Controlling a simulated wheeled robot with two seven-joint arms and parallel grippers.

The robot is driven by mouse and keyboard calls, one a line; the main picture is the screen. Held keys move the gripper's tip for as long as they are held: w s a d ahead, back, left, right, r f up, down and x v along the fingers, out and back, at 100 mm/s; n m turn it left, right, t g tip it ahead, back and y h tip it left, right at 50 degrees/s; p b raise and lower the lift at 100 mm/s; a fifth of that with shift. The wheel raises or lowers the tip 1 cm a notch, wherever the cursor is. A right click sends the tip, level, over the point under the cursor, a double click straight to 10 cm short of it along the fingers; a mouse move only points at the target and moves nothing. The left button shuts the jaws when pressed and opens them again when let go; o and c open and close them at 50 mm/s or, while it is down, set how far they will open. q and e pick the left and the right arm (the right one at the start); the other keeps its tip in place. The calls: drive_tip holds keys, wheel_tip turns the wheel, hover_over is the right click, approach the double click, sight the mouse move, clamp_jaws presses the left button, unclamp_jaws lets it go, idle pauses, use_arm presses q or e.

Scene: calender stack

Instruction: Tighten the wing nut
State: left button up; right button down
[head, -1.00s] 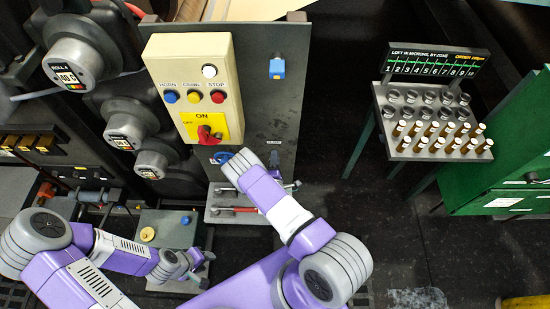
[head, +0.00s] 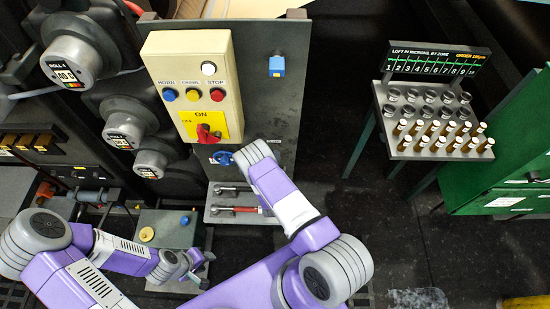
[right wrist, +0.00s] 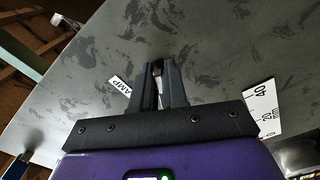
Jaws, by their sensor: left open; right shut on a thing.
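My right gripper (head: 248,157) is at the grey upright plate, right of a blue knob (head: 221,157). In the right wrist view its dark fingers (right wrist: 159,80) are close together, shut on a small part at the plate. I take this part to be the wing nut (right wrist: 158,70); it is mostly hidden between the fingers, and the hand covers it in the head view. A white label (right wrist: 121,86) reading "AMP" is beside the fingers. My left gripper (head: 194,267) is open, low at the left, away from the plate.
Dark rollers are at left.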

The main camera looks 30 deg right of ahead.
drive_tip(key=shift+a+f, duration=0.1)
drive_tip(key=shift+f, duration=0.05)
drive_tip(key=c, duration=1.2)
unclamp_jaws()
drive_tip(key=shift+c, duration=0.2)
drive_tip(key=v, duration=0.7)
drive_tip(key=shift+s, duration=0.35)
drive_tip(key=shift+a, duration=0.1)
